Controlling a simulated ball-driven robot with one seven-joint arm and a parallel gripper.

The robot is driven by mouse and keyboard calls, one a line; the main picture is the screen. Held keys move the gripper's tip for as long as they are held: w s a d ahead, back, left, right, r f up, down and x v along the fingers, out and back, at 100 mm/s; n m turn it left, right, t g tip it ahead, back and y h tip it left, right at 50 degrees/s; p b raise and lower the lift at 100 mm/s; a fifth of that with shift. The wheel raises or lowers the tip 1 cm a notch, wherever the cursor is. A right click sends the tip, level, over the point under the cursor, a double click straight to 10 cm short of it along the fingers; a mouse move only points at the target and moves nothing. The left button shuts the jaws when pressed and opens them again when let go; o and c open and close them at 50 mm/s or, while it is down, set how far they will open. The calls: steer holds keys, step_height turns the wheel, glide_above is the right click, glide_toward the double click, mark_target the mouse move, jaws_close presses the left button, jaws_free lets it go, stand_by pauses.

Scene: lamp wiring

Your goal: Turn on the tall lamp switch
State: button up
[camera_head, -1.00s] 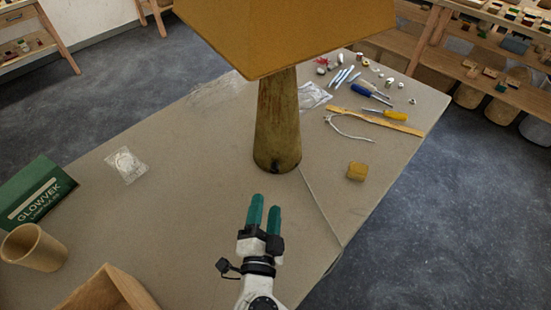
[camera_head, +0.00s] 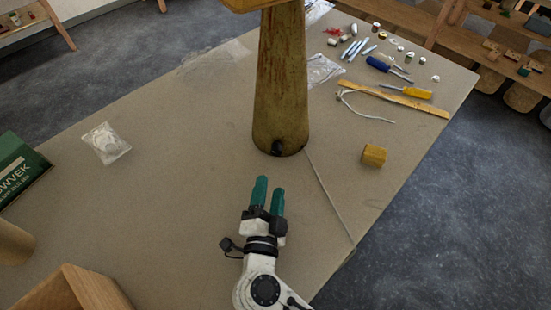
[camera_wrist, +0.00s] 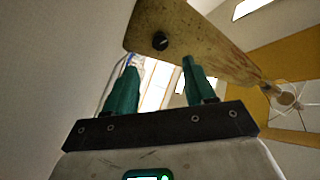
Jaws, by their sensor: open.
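The tall lamp's brown tapered base (camera_head: 280,85) stands upright on the table, with part of its yellow shade (camera_head: 250,4) at the top edge of the head view. A small black switch knob (camera_head: 277,148) sits low on the base's near side. In the wrist view the knob (camera_wrist: 160,41) shows on the lamp base (camera_wrist: 195,35), beyond the fingers and between them. My gripper (camera_head: 269,190), with teal fingers, is open and empty in front of the base, apart from it. Its fingers also show in the wrist view (camera_wrist: 157,82). Whether the switch is on cannot be told.
A white cord (camera_head: 330,200) runs from the base to the table's right edge. A yellow block (camera_head: 374,155) lies right of it. Tools and a wooden ruler (camera_head: 395,97) lie at the back right. A wooden box (camera_head: 85,290) and green carton (camera_head: 18,168) stand at left.

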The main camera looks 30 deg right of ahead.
mark_target(276, 153)
steer(key=p+x, duration=0.1)
steer(key=x, duration=0.9)
steer(key=shift+w+d, duration=0.3)
steer(key=shift+c, duration=0.2)
jaws_close()
